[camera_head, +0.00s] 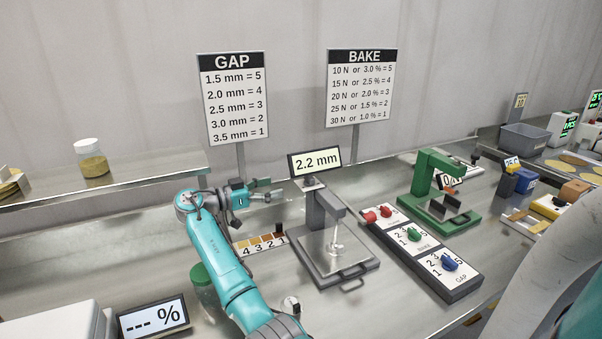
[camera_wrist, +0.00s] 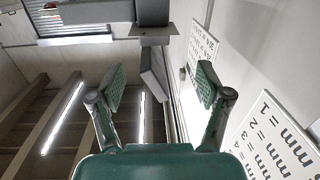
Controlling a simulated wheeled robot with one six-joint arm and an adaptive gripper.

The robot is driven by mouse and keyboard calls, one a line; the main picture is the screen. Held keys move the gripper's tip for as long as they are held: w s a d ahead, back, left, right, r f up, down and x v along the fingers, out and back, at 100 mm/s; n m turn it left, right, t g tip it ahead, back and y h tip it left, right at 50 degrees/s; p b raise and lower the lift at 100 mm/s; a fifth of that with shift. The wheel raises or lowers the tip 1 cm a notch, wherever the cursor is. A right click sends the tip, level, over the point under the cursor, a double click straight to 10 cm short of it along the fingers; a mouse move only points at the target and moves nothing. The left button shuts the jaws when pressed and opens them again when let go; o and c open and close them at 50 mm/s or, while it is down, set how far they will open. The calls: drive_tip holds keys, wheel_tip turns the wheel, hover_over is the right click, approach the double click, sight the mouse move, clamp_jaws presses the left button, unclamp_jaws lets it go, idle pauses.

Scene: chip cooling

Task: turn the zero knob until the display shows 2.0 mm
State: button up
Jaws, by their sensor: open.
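The display (camera_head: 315,162) reads 2.2 mm. It stands on top of the grey gauge stand (camera_head: 330,205), which has a flat metal base plate (camera_head: 352,262) and a front handle. I cannot make out a zero knob for certain; any such knob is too small or hidden. My gripper (camera_head: 272,190) is open and empty, left of the stand and a little below the display, with its fingers pointing right. In the wrist view my open gripper (camera_wrist: 160,88) has its fingers spread, with a grey panel (camera_wrist: 153,80) ahead between them, apart from both fingers.
A knob panel (camera_head: 462,289) with red, green and blue knobs lies right of the stand; a green press (camera_head: 428,172) stands beyond. A colour strip (camera_head: 258,243) lies below my gripper. The GAP sign (camera_head: 234,97) and BAKE sign (camera_head: 361,88) rise behind. A percent display (camera_head: 153,317) is front left.

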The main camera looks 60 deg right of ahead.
sight(307, 178)
drive_tip(key=shift+m+g, duration=0.6)
drive_tip(key=shift+g, duration=0.1)
drive_tip(key=x, duration=1.1)
drive_tip(key=shift+s+d+r, duration=0.1)
drive_tip(key=shift+s+d, duration=0.15)
drive_tip(key=shift+s, duration=0.05)
drive_tip(key=shift+c, duration=0.2)
drive_tip(key=shift+y, duration=0.3)
drive_tip(key=c, duration=1.1)
